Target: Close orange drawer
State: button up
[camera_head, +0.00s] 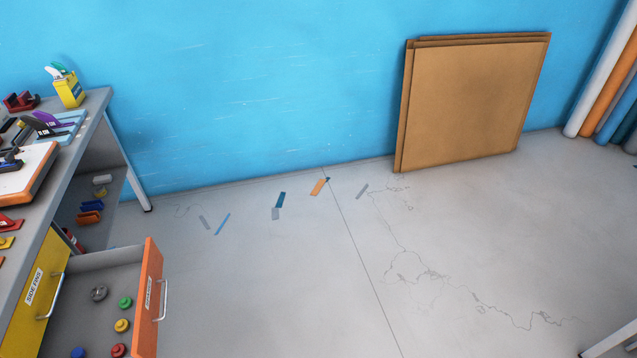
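The orange drawer (149,287) is pulled out of the workbench at the lower left. Its orange front carries a white label and a silver handle (162,300), which faces right. Inside lie several small round pieces in green, yellow, red, blue and grey. The near part of the drawer is cut off by the bottom edge of the picture. My gripper is not in view.
A yellow drawer front (38,290) with a handle sits beside the orange drawer. The workbench top (97,101) holds tools and a yellow container (69,89). Cardboard sheets (470,105) lean on the blue wall. The grey floor right of the drawer is clear apart from flat scraps.

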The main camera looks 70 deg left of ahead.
aim_at(134, 272)
jog(key=u, duration=3.9)
jog(key=i, duration=1)
jog(key=z, duration=0.05)
jog(key=k, duration=0.5)
jog(key=u, duration=0.9)
jog(key=i, duration=0.75)
jog(key=z, duration=1.25)
